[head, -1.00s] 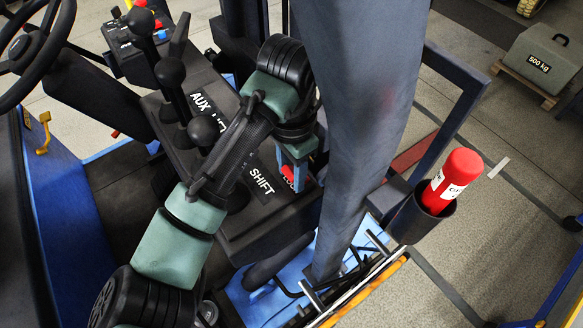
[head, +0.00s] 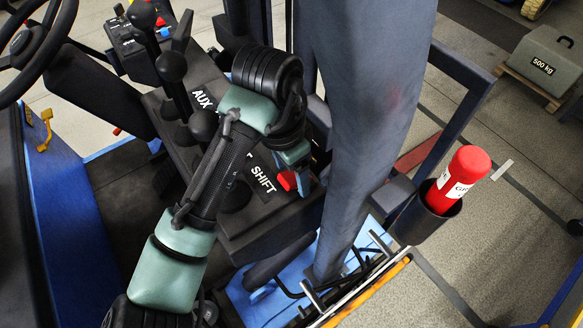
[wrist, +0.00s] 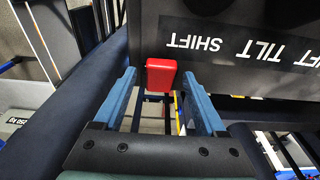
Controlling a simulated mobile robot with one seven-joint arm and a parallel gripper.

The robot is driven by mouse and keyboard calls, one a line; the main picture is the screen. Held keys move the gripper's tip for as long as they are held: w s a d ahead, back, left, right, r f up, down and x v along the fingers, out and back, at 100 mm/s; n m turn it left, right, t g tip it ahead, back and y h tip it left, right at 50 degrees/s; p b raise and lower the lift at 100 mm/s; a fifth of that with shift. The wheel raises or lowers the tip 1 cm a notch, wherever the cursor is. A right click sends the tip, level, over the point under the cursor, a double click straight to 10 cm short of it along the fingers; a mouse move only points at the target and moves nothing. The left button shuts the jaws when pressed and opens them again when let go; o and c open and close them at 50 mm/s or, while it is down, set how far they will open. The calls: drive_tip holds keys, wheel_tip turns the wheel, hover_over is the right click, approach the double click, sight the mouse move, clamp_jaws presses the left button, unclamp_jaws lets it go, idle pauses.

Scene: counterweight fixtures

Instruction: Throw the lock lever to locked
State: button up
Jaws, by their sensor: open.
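The lock lever shows as a red block-shaped grip (wrist: 161,75) at the edge of the dark lever console, in the middle of the wrist view. In the head view the red grip (head: 287,180) shows beside the SHIFT label, partly behind my wrist. My gripper (wrist: 159,76) is open, with one blue finger on each side of the red grip in the picture. Gaps show between grip and fingers, and I cannot tell how deep the grip sits between them. In the head view my forearm and wrist hide most of the gripper.
Black-knobbed levers (head: 173,67) stand on the console (head: 245,232) close left of my arm. A thick dark post (head: 362,110) rises just right of my wrist. A red cylinder (head: 462,178) sits in a black holder at right.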

sight(283, 181)
drive_tip(key=shift+r, duration=0.1)
wheel_tip(283, 181, up, 13)
drive_tip(key=s+a, duration=0.1)
drive_tip(key=shift+a, duration=0.2)
drive_tip(key=shift+f, duration=0.2)
idle(0.4)
